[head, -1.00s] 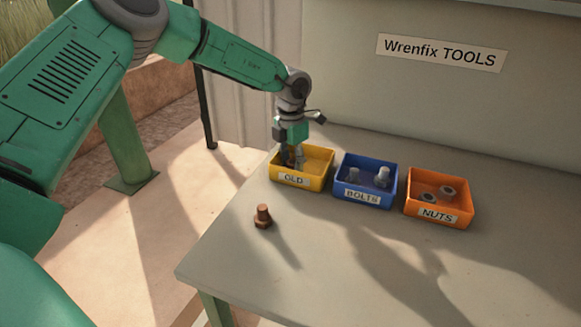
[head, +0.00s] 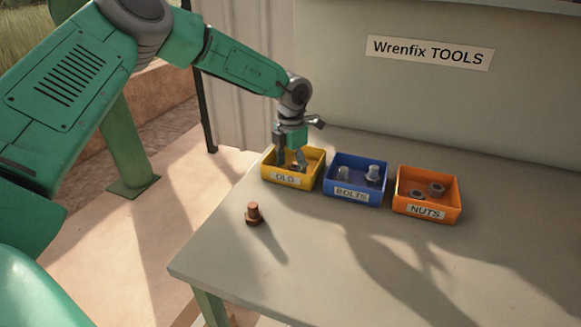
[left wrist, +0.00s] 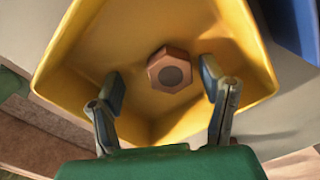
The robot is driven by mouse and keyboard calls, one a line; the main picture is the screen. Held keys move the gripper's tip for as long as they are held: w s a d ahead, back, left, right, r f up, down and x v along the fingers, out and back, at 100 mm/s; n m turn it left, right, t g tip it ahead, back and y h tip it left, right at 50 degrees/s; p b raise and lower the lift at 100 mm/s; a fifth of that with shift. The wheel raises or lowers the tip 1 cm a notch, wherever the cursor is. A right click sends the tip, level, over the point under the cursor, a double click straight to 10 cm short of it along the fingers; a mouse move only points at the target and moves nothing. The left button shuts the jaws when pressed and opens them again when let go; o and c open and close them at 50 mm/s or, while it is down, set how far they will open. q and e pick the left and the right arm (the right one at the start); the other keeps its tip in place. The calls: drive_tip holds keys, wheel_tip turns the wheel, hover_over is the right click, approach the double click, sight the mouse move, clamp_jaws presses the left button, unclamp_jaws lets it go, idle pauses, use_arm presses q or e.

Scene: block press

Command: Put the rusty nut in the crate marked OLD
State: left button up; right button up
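The yellow crate marked OLD (head: 290,181) stands on the bench, left of two other crates. My left gripper (head: 291,160) points down into it. In the left wrist view the rusty nut (left wrist: 171,69), a brown hexagon with a dark round middle, is inside the yellow crate (left wrist: 75,66). The two fingers of the left gripper (left wrist: 164,86) are spread on either side of the nut, with gaps to it. In the head view the fingers and crate wall largely hide the nut. My right gripper is in neither view.
A rusty bolt (head: 253,215) stands head down on the bench (head: 330,250), near its left edge. A blue BOLTS crate (head: 352,198) holds grey bolts. An orange NUTS crate (head: 428,212) holds grey nuts. The bench's front is clear.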

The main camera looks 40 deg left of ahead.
sight(291, 166)
use_arm(q)
drive_tip(key=shift+s+d+f, duration=0.2)
drive_tip(key=shift+s+d, duration=0.05)
drive_tip(key=shift+d, duration=0.4)
drive_tip(key=shift+a+f, duration=0.15)
drive_tip(key=shift+a, duration=0.4)
drive_tip(key=shift+d+r, duration=0.1)
drive_tip(key=shift+r, duration=0.1)
wheel_tip(291, 166, up, 13)
drive_tip(key=p, duration=0.1)
drive_tip(key=shift+w+f, duration=0.15)
drive_tip(key=shift+w, duration=0.1)
drive_tip(key=shift+f, duration=0.1)
